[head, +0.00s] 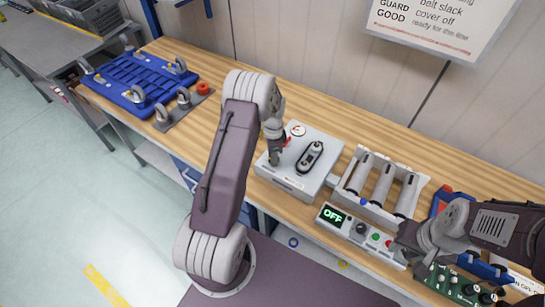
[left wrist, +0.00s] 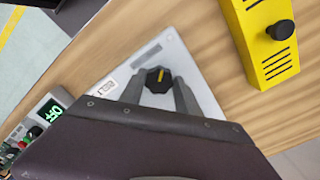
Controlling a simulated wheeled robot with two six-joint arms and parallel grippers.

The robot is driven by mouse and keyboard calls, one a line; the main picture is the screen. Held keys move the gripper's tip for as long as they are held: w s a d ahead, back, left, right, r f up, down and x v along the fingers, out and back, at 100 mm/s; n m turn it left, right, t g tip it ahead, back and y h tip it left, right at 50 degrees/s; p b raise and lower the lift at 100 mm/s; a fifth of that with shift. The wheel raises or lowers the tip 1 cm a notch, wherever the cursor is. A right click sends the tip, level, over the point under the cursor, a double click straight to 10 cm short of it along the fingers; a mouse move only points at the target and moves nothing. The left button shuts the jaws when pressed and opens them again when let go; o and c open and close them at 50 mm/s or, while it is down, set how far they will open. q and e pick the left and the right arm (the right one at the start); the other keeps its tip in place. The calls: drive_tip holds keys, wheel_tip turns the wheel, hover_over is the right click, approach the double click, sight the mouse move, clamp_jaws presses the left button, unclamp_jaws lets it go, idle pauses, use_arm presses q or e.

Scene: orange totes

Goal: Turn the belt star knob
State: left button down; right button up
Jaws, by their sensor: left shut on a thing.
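The belt star knob (left wrist: 158,80) is black with a yellow mark and sits on the pale grey belt unit (left wrist: 160,55). My left gripper (left wrist: 159,92) is shut on it, one grey finger on each side. In the head view my left gripper (head: 274,153) reaches down onto the left part of the belt unit (head: 290,183), and the knob there is mostly hidden by the fingers. A black belt loop (head: 310,157) lies on the unit's top, right of the gripper. My right gripper (head: 408,242) is by the control panel; its finger opening is not clear.
A roller stand (head: 383,183) is right of the unit. The control panel (head: 357,230) reads OFF. A yellow cover (left wrist: 262,45) with a black knob lies near the unit. A blue tray (head: 140,75) is at the far left. A green board (head: 453,285) is at lower right.

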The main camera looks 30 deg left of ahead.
use_arm(q)
drive_tip(key=shift+w+m+b, duration=0.15)
drive_tip(key=shift+m+b, duration=0.2)
drive_tip(key=shift+m, duration=1.85)
drive_tip(key=c, duration=1)
unclamp_jaws()
drive_tip(key=shift+c, duration=0.2)
drive_tip(key=shift+o, duration=0.9)
drive_tip(key=shift+d, duration=0.2)
